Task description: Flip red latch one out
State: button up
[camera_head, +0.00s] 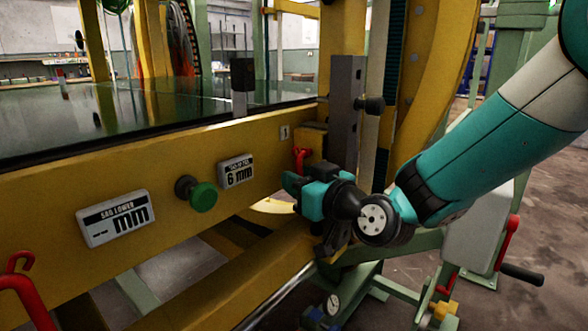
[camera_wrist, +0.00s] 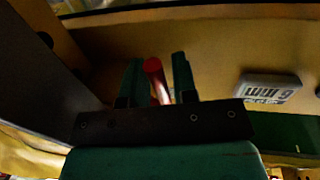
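The red latch (camera_head: 301,157) is mounted on the yellow machine beam, just below a small plate marked 1 (camera_head: 285,132). In the head view its upper part shows above my gripper (camera_head: 288,182), and its lower part is hidden. In the wrist view the red latch (camera_wrist: 153,68) stands between the two green fingers of my gripper (camera_wrist: 158,75). The fingers are apart, with a visible gap on the latch's right side. The latch looks very close to the left finger; I cannot tell whether they touch.
A 6 mm display (camera_head: 236,172), a green knob (camera_head: 203,196) and another display (camera_head: 115,218) sit on the beam to the left. A second red latch (camera_head: 25,290) is at lower left. A dark upright post (camera_head: 343,110) stands close beside my gripper.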

aim_at(271, 179)
jog(key=shift+w+a, duration=0.4)
grip_shut()
jog(key=shift+s+a+r+p, duration=0.15)
jog(key=shift+s+a+p, duration=0.7)
jog(key=shift+s+p, duration=0.25)
jog(key=shift+s+a+f, duration=0.2)
jog(key=shift+s, duration=0.05)
